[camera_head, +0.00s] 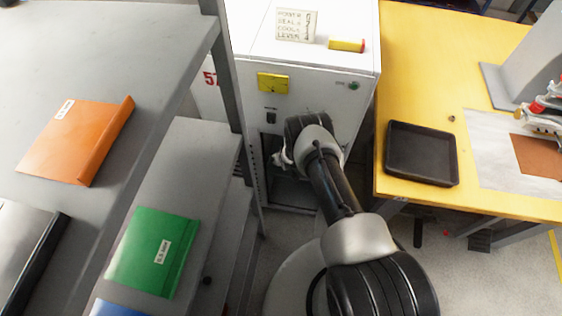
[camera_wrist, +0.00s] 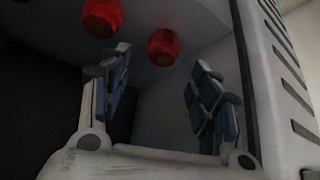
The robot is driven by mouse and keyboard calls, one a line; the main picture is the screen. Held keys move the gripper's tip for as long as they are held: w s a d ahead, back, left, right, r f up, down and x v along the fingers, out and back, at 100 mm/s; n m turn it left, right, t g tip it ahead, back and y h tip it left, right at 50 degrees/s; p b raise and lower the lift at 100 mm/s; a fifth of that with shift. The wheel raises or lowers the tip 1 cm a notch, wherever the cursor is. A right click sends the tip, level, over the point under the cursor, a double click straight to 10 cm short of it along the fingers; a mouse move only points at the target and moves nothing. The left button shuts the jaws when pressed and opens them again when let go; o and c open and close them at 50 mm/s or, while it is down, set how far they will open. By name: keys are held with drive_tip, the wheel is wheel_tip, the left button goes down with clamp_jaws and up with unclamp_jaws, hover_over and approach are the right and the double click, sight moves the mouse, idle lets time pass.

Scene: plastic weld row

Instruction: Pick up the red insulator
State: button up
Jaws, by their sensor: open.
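Two red insulators show in the wrist view, on a dim grey surface inside an enclosure. One red insulator (camera_wrist: 163,46) appears just beyond my fingertips, between the two fingers in the picture. The other red insulator (camera_wrist: 102,17) is at the upper left, cut by the frame's top edge. My gripper (camera_wrist: 160,72) is open, with nothing between its blue-grey finger pads. In the head view my gripper (camera_head: 277,160) is at the dark opening in the lower front of the white cabinet (camera_head: 315,85). The insulators are hidden in the head view.
A vented panel (camera_wrist: 290,85) runs close along the right of my gripper. The grey shelf rack (camera_head: 228,75) stands left of my arm. The yellow table (camera_head: 415,60) with a black tray (camera_head: 421,153) is at the right. A sign (camera_head: 296,25) and a yellow-red block (camera_head: 347,45) sit on the cabinet.

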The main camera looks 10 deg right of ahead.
drive_tip(key=b+x, duration=0.1)
drive_tip(key=x, duration=0.1)
drive_tip(key=b+x, duration=0.1)
drive_tip(key=x, duration=0.1)
drive_tip(key=shift+s+a+f, duration=0.15)
drive_tip(key=shift+s+f, duration=0.05)
drive_tip(key=shift+s, duration=0.05)
drive_tip(key=shift+w+f+b, duration=0.35)
drive_tip(key=shift+f+b, duration=0.05)
drive_tip(key=shift+b, duration=0.15)
drive_tip(key=shift+r, duration=0.1)
drive_tip(key=c, duration=1.1)
drive_tip(key=shift+r, duration=0.1)
drive_tip(key=shift+c, duration=0.2)
